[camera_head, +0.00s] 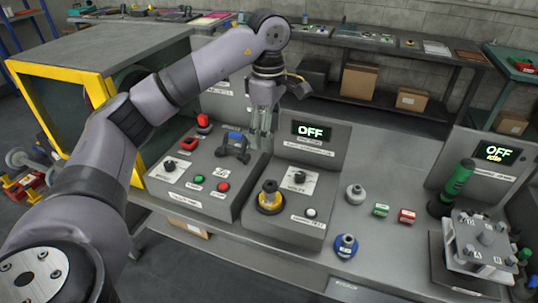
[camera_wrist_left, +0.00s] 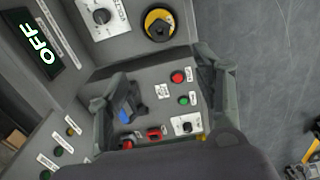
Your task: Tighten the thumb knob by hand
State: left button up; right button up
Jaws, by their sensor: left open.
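No knob here is plainly marked as the thumb knob, so I cannot tell which it is. A black knob on a yellow ring (camera_head: 269,196) sits on the middle console, and it also shows at the top of the left wrist view (camera_wrist_left: 159,24). A black fitting with a blue top (camera_head: 235,142) stands on the left console; in the left wrist view (camera_wrist_left: 126,112) it lies between my fingers, beside the left one. My left gripper (camera_head: 262,132) is open, pointing down over the back of the left console. The left wrist view shows its spread fingers (camera_wrist_left: 165,100). My right gripper is not in view.
The left console also has a red mushroom button (camera_head: 203,120) and small buttons. A blue round knob (camera_head: 346,245) and a grey knob (camera_head: 355,194) stand on the bench to the right. A metal fixture (camera_head: 480,240) and a green-handled tool (camera_head: 457,182) are farther right. Screens read OFF.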

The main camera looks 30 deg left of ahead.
aim_at(269, 181)
pick_arm(q)
notch_tip(269, 181, down, 16)
jog(key=p, duration=0.3)
jog(key=shift+d+f, duration=0.1)
jog(key=shift+f, duration=0.15)
jog(key=shift+c, duration=0.2)
jog(key=c, duration=1.1)
jog(key=shift+o, duration=0.2)
jog(key=shift+f+m+b, duration=0.15)
jog(key=shift+m+b, duration=0.4)
jog(key=shift+m, duration=0.25)
jog(key=shift+w+m+b, duration=0.1)
jog(key=shift+m+b, duration=0.4)
jog(key=shift+m, duration=0.5)
jog(key=shift+m+b, duration=0.35)
jog(key=shift+m, duration=0.75)
